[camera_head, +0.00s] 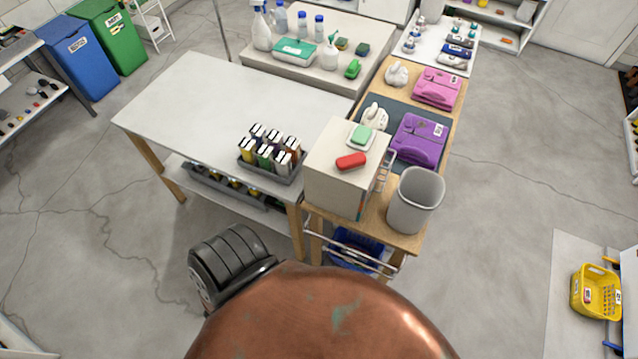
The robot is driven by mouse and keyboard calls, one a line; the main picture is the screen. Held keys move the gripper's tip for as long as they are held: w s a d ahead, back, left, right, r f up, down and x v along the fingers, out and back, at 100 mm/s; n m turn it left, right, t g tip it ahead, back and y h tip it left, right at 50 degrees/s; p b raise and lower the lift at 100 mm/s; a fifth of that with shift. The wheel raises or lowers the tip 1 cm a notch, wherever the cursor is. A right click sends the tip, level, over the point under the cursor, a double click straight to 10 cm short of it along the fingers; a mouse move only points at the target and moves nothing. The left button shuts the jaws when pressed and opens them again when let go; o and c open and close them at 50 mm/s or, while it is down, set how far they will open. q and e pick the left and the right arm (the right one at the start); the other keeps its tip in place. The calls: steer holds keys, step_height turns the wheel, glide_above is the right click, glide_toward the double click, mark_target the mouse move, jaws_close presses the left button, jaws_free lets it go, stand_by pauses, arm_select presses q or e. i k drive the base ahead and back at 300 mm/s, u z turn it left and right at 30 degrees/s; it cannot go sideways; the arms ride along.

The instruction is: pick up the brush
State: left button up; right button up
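No object shows clear bristles. A small red rounded block (351,162) lies on top of the white box-shaped cabinet (333,190), near its front right; it could be the brush, but it is too small to be sure. Behind it on the same top, a green block (362,134) sits on a small white dish (357,146). Neither of my grippers is visible in the head view. A large copper-coloured rounded surface and a black ribbed part fill the bottom of the view.
A grey bin (415,200) stands right of the cabinet on the wooden table. Floor is open left and right.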

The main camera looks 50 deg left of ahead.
mark_target(355, 161)
steer(key=k, duration=0.35)
steer(key=u, duration=0.75)
